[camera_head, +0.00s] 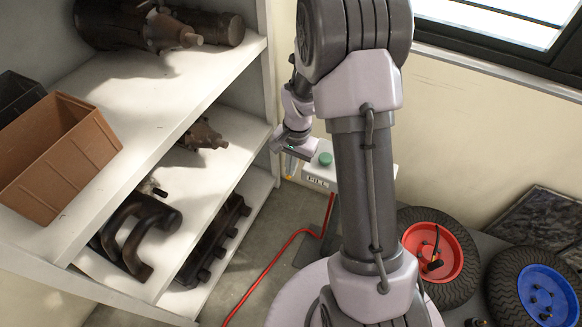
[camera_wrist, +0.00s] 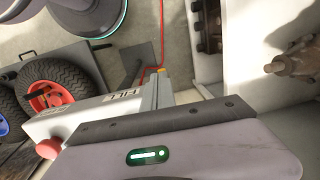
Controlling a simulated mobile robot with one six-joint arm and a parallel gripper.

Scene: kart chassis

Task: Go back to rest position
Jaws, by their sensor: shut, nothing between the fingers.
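My arm stands upright through the middle of the head view, bent over at the top. My gripper (camera_head: 291,168) hangs down from it, left of a white box with a green button (camera_head: 325,159) and lettering on its front. It is shut and empty. In the wrist view, my gripper's fingers (camera_wrist: 161,80) show beyond its pale body with a green light. The white box (camera_wrist: 85,118) lies close beside them there, with a red knob (camera_wrist: 48,149) on it. I cannot tell whether the fingers touch the box.
A white shelf unit (camera_head: 255,75) with dark metal parts and a brown bin (camera_head: 60,155) stands at left. A red hose (camera_head: 262,283) runs along the floor. Wheels with red (camera_head: 440,252) and blue (camera_head: 548,293) hubs lie at right, below a window.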

